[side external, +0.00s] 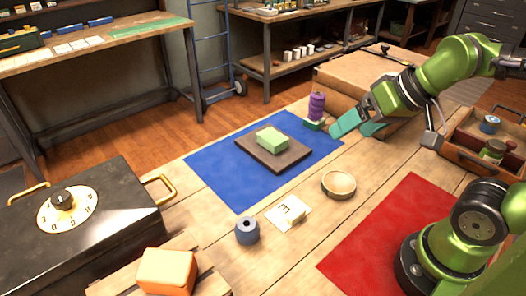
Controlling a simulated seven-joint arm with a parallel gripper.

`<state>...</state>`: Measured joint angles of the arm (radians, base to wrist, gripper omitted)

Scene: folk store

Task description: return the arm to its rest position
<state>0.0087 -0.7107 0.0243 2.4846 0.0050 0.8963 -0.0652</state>
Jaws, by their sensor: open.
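My green arm reaches in from the right in the side external view. My gripper (352,128) has teal fingers that are open and empty. It is above the right end of the blue mat (231,183), near a purple spool (316,106) on a green base. The fingers look apart from the spool, but the exact gap is hard to judge. A green block (272,139) lies on a dark square board (264,158) on the blue mat, left of my gripper.
A round wooden dish (338,184), a white card (287,214) and a blue-grey roll (247,231) lie in front. A red mat (385,232) is at right. A brown box (345,80) stands behind my gripper. A wooden tray (461,151) holds jars. A black dial box (110,215) stands left.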

